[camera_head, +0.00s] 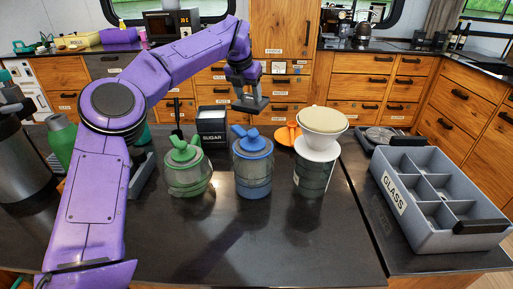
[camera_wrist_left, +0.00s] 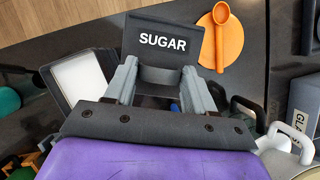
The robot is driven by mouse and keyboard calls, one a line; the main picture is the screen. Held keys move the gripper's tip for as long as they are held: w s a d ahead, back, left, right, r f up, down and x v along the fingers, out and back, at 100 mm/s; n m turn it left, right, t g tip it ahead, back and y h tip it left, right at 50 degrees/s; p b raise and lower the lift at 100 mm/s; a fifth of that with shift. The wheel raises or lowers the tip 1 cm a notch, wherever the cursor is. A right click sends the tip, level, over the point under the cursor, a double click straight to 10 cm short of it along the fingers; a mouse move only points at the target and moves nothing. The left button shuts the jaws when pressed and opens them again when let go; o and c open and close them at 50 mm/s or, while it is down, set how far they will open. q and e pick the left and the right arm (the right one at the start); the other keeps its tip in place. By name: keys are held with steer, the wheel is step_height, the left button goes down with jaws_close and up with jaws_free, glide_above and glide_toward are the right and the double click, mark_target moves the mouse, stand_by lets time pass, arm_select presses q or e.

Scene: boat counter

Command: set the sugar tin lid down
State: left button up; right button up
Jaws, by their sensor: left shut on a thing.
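My left gripper (camera_head: 246,88) is shut on the dark sugar tin lid (camera_head: 251,105) and holds it in the air, to the right of the sugar tin and higher in the head view. In the left wrist view the lid (camera_wrist_left: 160,30) carries a white SUGAR label, and the fingers (camera_wrist_left: 157,78) close on its grip. The sugar tin (camera_head: 212,139) stands on the dark counter with its top open and pale contents showing. The open tin (camera_wrist_left: 60,97) also shows left of the gripper in the left wrist view. My right gripper is not in view.
A green-lidded jar (camera_head: 187,176), a blue-lidded jar (camera_head: 253,178) and a dark canister with a white dripper (camera_head: 317,150) stand in front. An orange scoop (camera_wrist_left: 222,40) lies on an orange disc. The grey GLASS crate (camera_head: 430,235) is at right. The front counter is clear.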

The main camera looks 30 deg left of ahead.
mark_target(245, 108)
arm_select(q)
steer(key=x, duration=0.1)
steer(key=b+x, duration=0.1)
steer(key=x, duration=0.1)
steer(key=shift+s+d+f, duration=0.1)
steer(key=shift+s+f, duration=0.1)
steer(key=shift+f, duration=0.05)
step_height(245, 108, down, 9)
steer(key=shift+s+f, duration=0.1)
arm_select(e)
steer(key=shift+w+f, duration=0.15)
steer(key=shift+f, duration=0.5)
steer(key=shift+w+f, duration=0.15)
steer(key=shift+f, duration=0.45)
arm_select(q)
steer(key=o, duration=1)
steer(key=shift+f, duration=0.1)
steer(key=shift+o, duration=0.2)
steer(key=b+v, duration=0.1)
steer(key=v, duration=1)
steer(key=shift+r, duration=0.35)
steer(key=shift+s+r, duration=0.15)
steer(key=shift+r, duration=0.15)
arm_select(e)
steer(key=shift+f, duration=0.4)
